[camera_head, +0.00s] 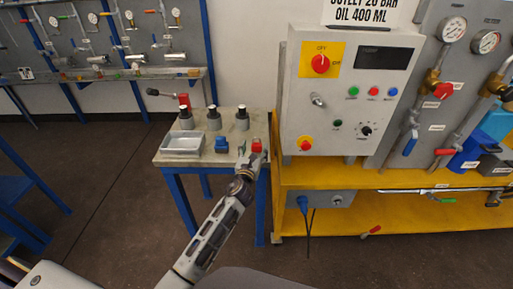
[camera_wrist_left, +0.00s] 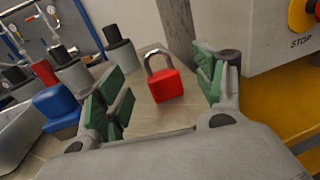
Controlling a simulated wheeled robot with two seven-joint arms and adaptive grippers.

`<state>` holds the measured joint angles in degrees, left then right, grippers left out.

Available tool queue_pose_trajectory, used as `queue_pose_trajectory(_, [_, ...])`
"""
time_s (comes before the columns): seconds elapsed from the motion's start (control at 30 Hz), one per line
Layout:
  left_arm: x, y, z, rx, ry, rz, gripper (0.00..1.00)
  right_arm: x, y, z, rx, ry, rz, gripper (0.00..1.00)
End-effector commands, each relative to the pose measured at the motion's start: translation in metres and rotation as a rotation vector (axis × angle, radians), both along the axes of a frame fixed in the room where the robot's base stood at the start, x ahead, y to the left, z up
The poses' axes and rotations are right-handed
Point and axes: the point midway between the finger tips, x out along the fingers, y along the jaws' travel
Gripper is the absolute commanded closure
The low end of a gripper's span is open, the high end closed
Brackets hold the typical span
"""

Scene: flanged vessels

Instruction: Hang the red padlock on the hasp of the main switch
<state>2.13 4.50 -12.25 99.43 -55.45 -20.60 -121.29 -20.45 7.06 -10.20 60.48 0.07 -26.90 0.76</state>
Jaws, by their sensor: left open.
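The red padlock (camera_head: 257,145) is on the front right of the small side table. In the left wrist view the padlock (camera_wrist_left: 166,86) has a grey shackle pointing up and away. My left gripper (camera_head: 250,157) is low at the table's right edge; in its wrist view the green-padded fingers (camera_wrist_left: 162,80) are open on either side of the padlock, with visible gaps. The main switch (camera_head: 321,64) is a red knob on a yellow plate on the grey cabinet, marked OFF. I cannot clearly make out its hasp. My right gripper is not in view.
The side table (camera_head: 172,154) also holds a metal tray (camera_head: 182,144), a blue object (camera_head: 221,145) and several black-topped weights. The grey cabinet (camera_head: 297,130) stands close on the right, with an emergency stop (camera_head: 305,143) and a yellow frame (camera_head: 290,178). A pipe panel stands further right.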

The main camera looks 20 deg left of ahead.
Motion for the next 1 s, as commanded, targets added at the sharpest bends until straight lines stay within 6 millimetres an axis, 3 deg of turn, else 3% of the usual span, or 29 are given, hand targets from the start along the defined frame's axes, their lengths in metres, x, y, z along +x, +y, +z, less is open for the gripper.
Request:
queue_pose_trajectory(0.53, [0.043, 0.006, 0.000, -0.001, 0.000, 0.001, 0.31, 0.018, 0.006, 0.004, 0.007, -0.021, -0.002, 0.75])
queue_pose_trajectory(0.7, [0.048, 0.006, 0.001, 0.000, -0.001, 0.000, 0.31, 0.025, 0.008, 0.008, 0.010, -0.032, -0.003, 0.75])
queue_pose_trajectory(1.0, [0.048, 0.006, 0.001, 0.000, 0.000, 0.000, 0.31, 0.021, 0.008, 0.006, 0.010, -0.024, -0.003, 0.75])
